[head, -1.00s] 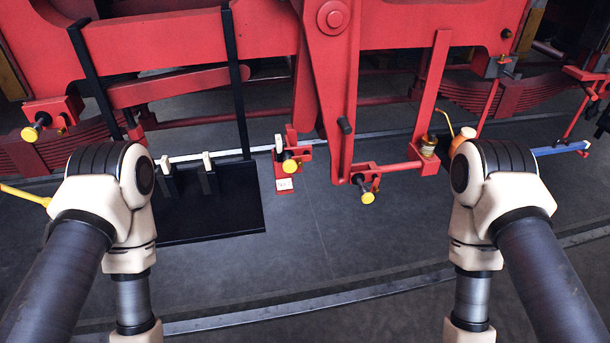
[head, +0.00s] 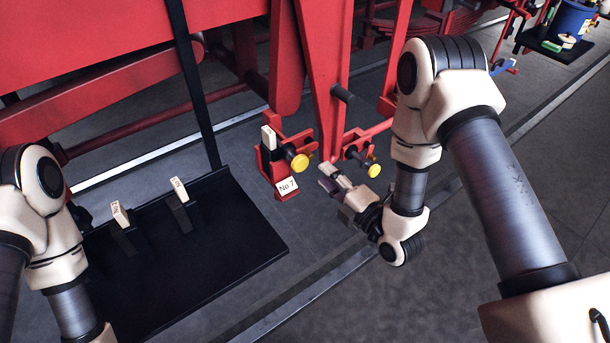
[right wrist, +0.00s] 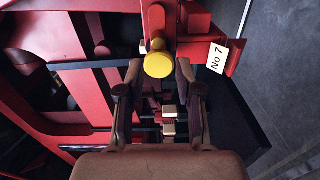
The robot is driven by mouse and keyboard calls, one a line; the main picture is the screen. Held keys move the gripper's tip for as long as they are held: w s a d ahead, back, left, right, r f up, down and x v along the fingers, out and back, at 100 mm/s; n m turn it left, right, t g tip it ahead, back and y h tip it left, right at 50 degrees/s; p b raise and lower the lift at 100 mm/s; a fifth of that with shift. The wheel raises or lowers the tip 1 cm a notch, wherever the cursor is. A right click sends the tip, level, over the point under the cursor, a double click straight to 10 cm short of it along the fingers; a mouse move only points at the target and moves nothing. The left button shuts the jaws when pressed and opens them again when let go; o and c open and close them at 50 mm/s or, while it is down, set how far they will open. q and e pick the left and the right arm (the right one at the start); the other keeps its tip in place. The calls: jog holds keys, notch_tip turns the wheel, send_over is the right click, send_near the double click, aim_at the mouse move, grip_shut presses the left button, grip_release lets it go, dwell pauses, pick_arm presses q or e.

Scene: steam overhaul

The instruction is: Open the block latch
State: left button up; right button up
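A red block (head: 268,163) with a white "No 7" tag (head: 287,187) stands beside the red frame in the head view. A dark pin with a yellow knob (head: 299,162) sticks out of it, and a cream tab (head: 268,138) stands upright on top. I cannot tell which part is the latch. My right gripper (head: 328,178) is right of and below this knob, apart from it. In the right wrist view my gripper (right wrist: 158,72) is open, with the yellow knob (right wrist: 158,65) showing between its fingertips and the tag (right wrist: 217,58) to the right. My left gripper is out of view.
A second yellow knob (head: 374,170) sits close beside my right gripper. A black tray (head: 235,222) with two cream-tipped posts lies at left. A red lever (head: 333,70) hangs above the gripper. A blue bucket (head: 570,20) stands far right. Floor at lower right is clear.

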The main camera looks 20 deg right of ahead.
aim_at(312, 158)
jog(key=x, duration=0.6)
jog(key=shift+d+r, duration=0.1)
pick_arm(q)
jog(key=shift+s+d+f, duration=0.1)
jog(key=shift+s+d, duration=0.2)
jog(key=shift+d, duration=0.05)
pick_arm(e)
jog(key=shift+w+d, duration=0.1)
jog(key=shift+w, duration=0.35)
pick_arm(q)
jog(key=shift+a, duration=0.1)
pick_arm(e)
grip_shut()
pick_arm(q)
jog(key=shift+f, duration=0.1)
